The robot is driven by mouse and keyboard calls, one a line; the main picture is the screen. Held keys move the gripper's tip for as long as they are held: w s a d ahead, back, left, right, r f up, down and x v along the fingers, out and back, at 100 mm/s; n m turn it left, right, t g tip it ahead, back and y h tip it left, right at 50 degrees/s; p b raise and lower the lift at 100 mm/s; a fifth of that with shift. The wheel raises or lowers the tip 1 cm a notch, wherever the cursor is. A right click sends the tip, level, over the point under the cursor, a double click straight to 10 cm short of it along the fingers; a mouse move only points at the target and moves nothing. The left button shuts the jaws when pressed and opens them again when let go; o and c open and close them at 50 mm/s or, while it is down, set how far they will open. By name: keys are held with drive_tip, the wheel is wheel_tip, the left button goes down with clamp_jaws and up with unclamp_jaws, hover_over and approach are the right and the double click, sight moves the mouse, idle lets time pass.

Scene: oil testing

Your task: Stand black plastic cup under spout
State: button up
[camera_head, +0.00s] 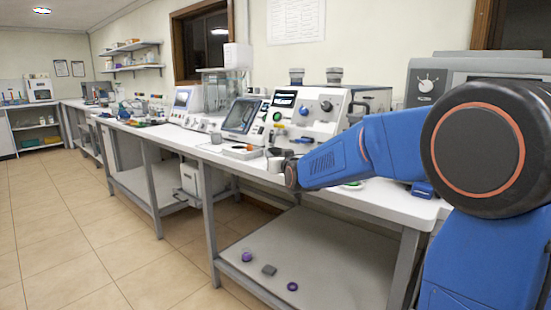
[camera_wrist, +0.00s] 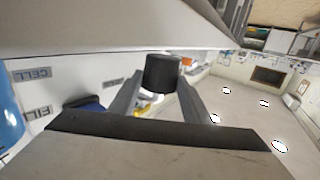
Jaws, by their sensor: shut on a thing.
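The black plastic cup (camera_wrist: 162,73) is a short dark cylinder between the two fingers of my gripper (camera_wrist: 160,88) in the wrist view. The fingers close on it from both sides. In the head view my blue arm reaches left over the bench to the front of a white instrument (camera_head: 312,115) with a small screen and knobs. My gripper there is mostly hidden by the arm's end. The wrist view shows a white panel (camera_wrist: 65,70) beside the gripper, marked CELL and FILL. I cannot make out the spout in either view.
The white bench (camera_head: 385,198) runs along the wall with other devices, including a tilted-screen unit (camera_head: 241,116) to the left. A large grey machine (camera_head: 428,80) stands at right. Small items, including a purple ring (camera_head: 292,286), lie on the lower shelf. The tiled floor (camera_head: 90,230) is clear.

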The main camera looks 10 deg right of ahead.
drive_tip(key=w, duration=0.1)
drive_tip(key=w+f, duration=0.1)
drive_tip(key=w, duration=0.1)
drive_tip(key=shift+s+f, duration=0.1)
drive_tip(key=shift+f, duration=0.15)
drive_tip(key=shift+f, duration=0.2)
drive_tip(key=o, duration=1.1)
drive_tip(key=shift+r, duration=0.1)
drive_tip(key=shift+s+r, duration=0.1)
drive_tip(key=s, duration=1.1)
drive_tip(key=shift+s+d+r, duration=0.15)
drive_tip(key=shift+s+r, duration=0.1)
drive_tip(key=shift+s, duration=0.15)
